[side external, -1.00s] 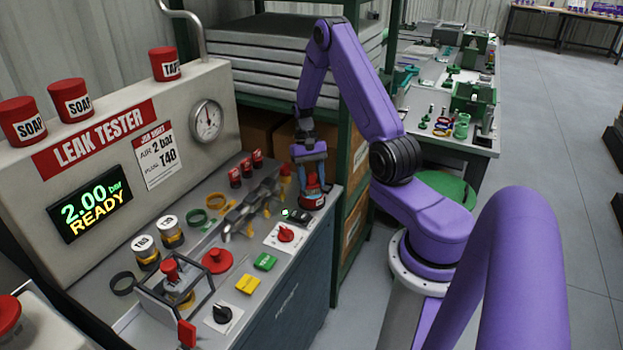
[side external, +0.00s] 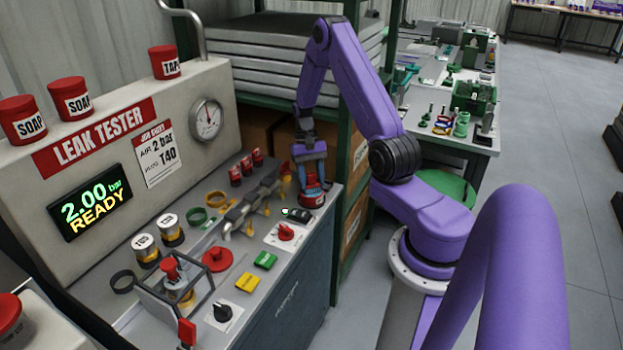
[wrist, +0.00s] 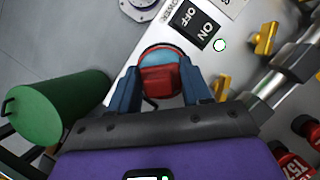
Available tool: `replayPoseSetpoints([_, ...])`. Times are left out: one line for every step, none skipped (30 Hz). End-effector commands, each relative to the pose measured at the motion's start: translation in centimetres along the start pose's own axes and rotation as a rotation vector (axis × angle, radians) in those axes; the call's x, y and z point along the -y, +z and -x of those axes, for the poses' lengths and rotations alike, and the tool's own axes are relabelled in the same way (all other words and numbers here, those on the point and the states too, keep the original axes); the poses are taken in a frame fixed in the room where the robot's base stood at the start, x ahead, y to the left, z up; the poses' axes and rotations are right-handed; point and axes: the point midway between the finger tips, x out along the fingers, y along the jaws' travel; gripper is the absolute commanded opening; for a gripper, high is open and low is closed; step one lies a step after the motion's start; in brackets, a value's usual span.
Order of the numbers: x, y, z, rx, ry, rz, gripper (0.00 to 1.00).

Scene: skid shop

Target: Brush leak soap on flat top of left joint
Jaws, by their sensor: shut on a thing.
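My gripper (side external: 310,172) is at the far right end of the bench, its blue fingers shut on a red block-shaped handle. In the wrist view the red handle (wrist: 160,80) sits between the fingertips, over a round red-rimmed pot (wrist: 160,52). The same pot (side external: 314,198) stands on the bench in the side view. Any bristles are hidden. The grey metal pipe with its joints (side external: 240,214) lies along the middle of the bench, left of my gripper. Part of the pipe (wrist: 268,90) shows at the right of the wrist view. I cannot make out the left joint's flat top.
An ON/OFF switch (wrist: 195,25) is close by the pot. Red plugs (side external: 247,164) stand behind the pipe. The green-framed shelf (side external: 352,150) rises beside my gripper.

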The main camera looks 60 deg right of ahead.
Motion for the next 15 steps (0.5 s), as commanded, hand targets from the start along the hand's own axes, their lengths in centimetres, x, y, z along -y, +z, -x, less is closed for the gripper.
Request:
replayPoseSetpoints([0.0,0.0,-0.2,0.0,0.001,0.0,0.24])
replayPoseSetpoints([0.0,0.0,-0.2,0.0,0.001,0.0,0.24])
replayPoseSetpoints([0.0,0.0,-0.2,0.0,0.001,0.0,0.24])
replayPoseSetpoints([0.0,0.0,-0.2,0.0,0.001,0.0,0.24])
replayPoseSetpoints([0.0,0.0,-0.2,0.0,0.001,0.0,0.24])
replayPoseSetpoints([0.0,0.0,-0.2,0.0,0.001,0.0,0.24])
replayPoseSetpoints([0.0,0.0,-0.2,0.0,0.001,0.0,0.24])
replayPoseSetpoints([0.0,0.0,-0.2,0.0,0.001,0.0,0.24])
replayPoseSetpoints([0.0,0.0,-0.1,0.0,0.001,0.0,0.24])
replayPoseSetpoints([0.0,0.0,-0.1,0.0,0.001,0.0,0.24])
replayPoseSetpoints([0.0,0.1,0.1,-0.001,0.001,0.0,0.24])
replayPoseSetpoints([0.0,0.1,0.3,-0.001,0.0,0.0,0.24])
replayPoseSetpoints([0.0,0.2,0.5,-0.001,0.0,0.0,0.24])
replayPoseSetpoints([0.0,0.3,0.7,-0.001,0.0,0.0,0.24])
replayPoseSetpoints([0.0,0.4,0.9,-0.001,0.0,0.0,0.24])
